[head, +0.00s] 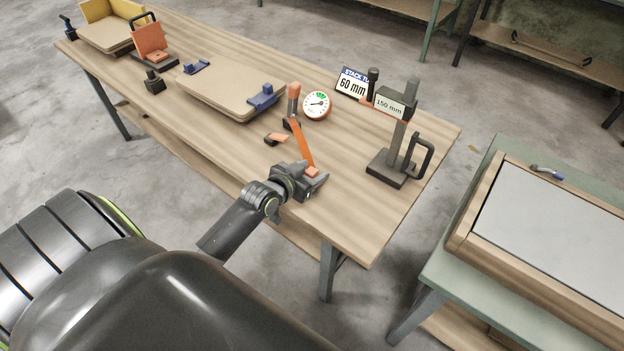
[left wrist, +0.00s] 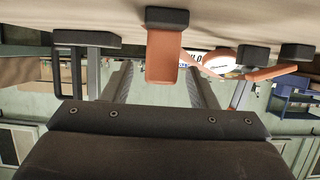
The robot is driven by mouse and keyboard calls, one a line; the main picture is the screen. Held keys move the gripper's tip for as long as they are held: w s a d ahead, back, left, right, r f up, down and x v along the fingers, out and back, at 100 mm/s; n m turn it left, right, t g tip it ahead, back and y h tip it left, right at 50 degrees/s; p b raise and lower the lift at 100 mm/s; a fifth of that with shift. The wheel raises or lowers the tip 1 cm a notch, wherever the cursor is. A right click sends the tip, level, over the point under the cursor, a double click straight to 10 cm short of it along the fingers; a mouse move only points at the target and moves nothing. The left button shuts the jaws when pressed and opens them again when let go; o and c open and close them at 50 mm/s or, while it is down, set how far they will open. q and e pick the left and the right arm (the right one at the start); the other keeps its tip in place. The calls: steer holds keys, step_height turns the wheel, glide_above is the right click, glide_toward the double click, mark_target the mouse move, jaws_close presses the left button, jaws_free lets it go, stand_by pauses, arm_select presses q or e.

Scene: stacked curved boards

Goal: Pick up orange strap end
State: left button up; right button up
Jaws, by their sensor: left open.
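The orange strap (head: 301,145) runs along the wooden bench from a dark piece near the orange-topped post toward my left gripper. Its end (head: 312,172) is a flat orange tab at the jaws. In the left wrist view, which looks upside down, the orange tab (left wrist: 163,58) shows with a dark block (left wrist: 167,18) at its base. My left gripper (head: 316,181) is open, its two fingers on either side of the tab in the wrist view. I cannot tell whether they touch it. My right gripper is not in view.
A dark stand (head: 392,168) with a "150 mm" sign is right of the gripper. A round gauge (head: 317,105), a "60 mm" sign (head: 352,84) and a curved board (head: 215,95) with blue clamps lie behind. A small orange-and-black piece (head: 275,138) lies left of the strap.

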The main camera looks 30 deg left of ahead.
arm_select(q)
steer(key=shift+w+f, duration=0.1)
steer(key=shift+w, duration=0.15)
steer(key=shift+c, duration=0.3)
steer(key=c, duration=1)
steer(key=shift+c, duration=0.2)
